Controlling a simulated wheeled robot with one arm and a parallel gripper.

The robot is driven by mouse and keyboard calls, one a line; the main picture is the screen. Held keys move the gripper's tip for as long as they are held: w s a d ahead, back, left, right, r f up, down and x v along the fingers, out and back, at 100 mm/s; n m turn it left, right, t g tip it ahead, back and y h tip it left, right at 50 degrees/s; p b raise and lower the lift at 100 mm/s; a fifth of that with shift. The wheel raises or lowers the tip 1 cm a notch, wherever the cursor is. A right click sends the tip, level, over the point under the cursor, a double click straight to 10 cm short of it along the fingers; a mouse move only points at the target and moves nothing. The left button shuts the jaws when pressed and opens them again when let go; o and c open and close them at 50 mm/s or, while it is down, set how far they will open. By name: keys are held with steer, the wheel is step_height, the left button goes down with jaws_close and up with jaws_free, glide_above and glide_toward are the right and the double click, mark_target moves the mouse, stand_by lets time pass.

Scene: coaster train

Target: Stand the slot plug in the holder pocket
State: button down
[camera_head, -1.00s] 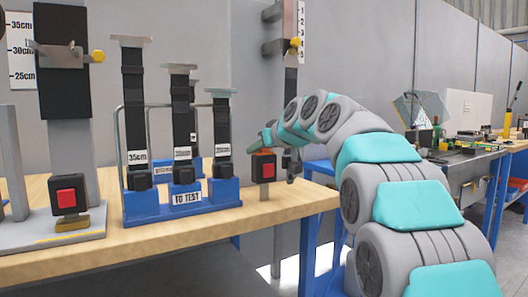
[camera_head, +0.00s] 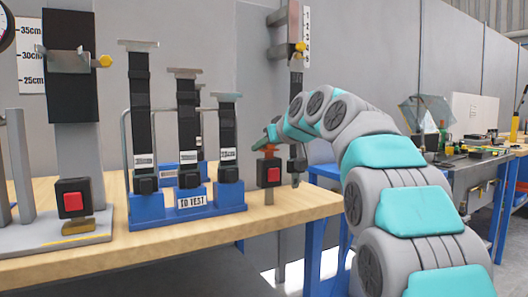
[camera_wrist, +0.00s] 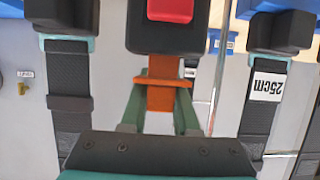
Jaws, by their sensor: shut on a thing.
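My gripper (camera_wrist: 159,98) is shut on an orange piece with a crossbar, which I take for the slot plug (camera_wrist: 161,98). Its far end meets a black block with a red button (camera_wrist: 165,25); whether it sits inside the block is hidden. In the head view the orange piece (camera_head: 267,150) shows just above that black block (camera_head: 268,174), with my gripper (camera_head: 271,142) at its top. A blue holder (camera_head: 150,212) marked TO TEST stands to the left. I cannot tell which pocket is meant.
Several black straps (camera_head: 188,120) stand upright in the blue holder, close to my gripper's left. A test stand with a red-button block (camera_head: 73,199) is at far left. The front of the wooden bench (camera_head: 200,240) is clear.

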steer(key=shift+s+r, duration=0.75)
steer(key=shift+r, duration=0.1)
steer(key=s+r+b, duration=0.2)
steer(key=s, duration=1.2)
steer(key=shift+s+d+r, duration=0.15)
steer(key=shift+s+d, duration=0.1)
steer(key=shift+d, duration=0.1)
steer(key=s+d+b, duration=0.2)
steer(key=s+d, duration=0.1)
steer(key=s, duration=0.2)
steer(key=shift+d, duration=0.2)
stand_by(0.4)
